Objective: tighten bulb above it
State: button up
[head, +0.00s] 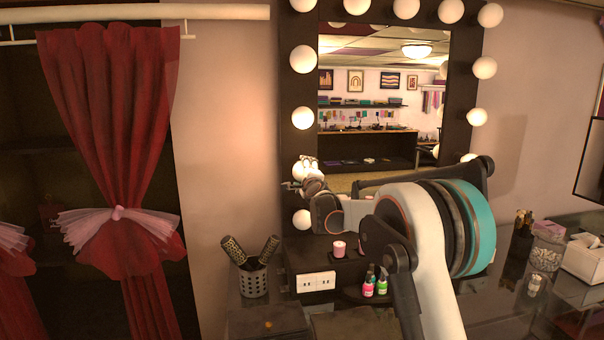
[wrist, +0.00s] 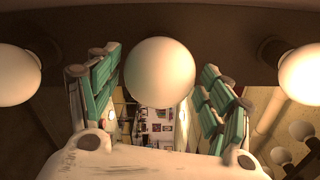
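The vanity mirror (head: 370,95) has round white bulbs along its dark frame. In the head view my gripper (head: 308,172) is at the mirror's left column, at the third bulb down, which it partly covers. A bulb above it (head: 303,115) and one below it (head: 302,219) are clear of the gripper. In the wrist view a bulb (wrist: 160,72) stands centred between my teal-padded fingers (wrist: 160,100). The fingers are spread on either side of it, with thin gaps showing. I cannot tell how deep the bulb sits between them.
Neighbouring bulbs show left (wrist: 18,75) and right (wrist: 302,75) in the wrist view. Below the mirror are a brush holder (head: 253,280), a pink candle (head: 339,249), a white outlet box (head: 316,281) and small bottles (head: 374,286). A red curtain (head: 115,130) hangs at left.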

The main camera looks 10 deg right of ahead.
jog(key=s, duration=0.6)
jog(key=shift+b, duration=0.4)
dwell(0.3)
jog(key=o, duration=0.5)
jog(key=shift+o, duration=0.2)
jog(key=shift+s, duration=0.1)
